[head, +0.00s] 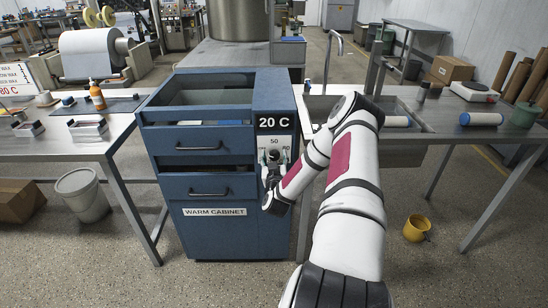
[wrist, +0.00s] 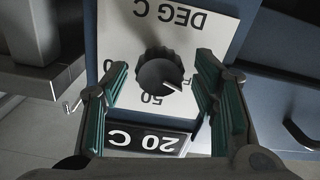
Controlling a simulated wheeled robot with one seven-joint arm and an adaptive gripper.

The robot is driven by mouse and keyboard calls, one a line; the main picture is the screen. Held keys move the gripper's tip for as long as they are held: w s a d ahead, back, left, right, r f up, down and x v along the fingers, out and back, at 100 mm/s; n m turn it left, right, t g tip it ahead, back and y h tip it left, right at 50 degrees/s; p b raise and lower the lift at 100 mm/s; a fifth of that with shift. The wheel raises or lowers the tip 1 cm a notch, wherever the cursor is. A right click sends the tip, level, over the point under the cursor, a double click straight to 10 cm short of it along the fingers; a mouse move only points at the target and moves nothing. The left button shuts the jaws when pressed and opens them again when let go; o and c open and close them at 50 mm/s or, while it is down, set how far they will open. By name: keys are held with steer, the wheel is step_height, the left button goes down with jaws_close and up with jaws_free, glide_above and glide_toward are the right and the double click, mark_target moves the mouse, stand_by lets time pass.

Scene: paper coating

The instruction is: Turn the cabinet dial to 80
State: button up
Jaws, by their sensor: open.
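The blue warm cabinet (head: 222,243) stands in the middle of the head view, with a display (head: 273,123) reading 20 C on its right front. Below the display is a white dial plate, where the number 50 shows. In the wrist view, upside down, the dark ribbed dial (wrist: 157,72) sits on this plate (wrist: 210,25). Its white pointer line is toward the lower right, off to one side of the 50. My gripper (wrist: 163,88) is open, with one green-padded finger on each side of the dial and gaps to both. In the head view my gripper (head: 274,165) partly hides the dial.
The cabinet has an open top bay and two drawers with handles (head: 207,193). A steel table (head: 60,150) adjoins on the left, and a sink bench (head: 450,125) stands on the right. A white bucket (head: 82,195) and a yellow bucket (head: 416,228) stand on the floor.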

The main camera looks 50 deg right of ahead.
steer(key=shift+w+d, duration=0.15)
steer(key=shift+d, duration=0.1)
steer(key=c, duration=1.2)
steer(key=shift+o, duration=0.2)
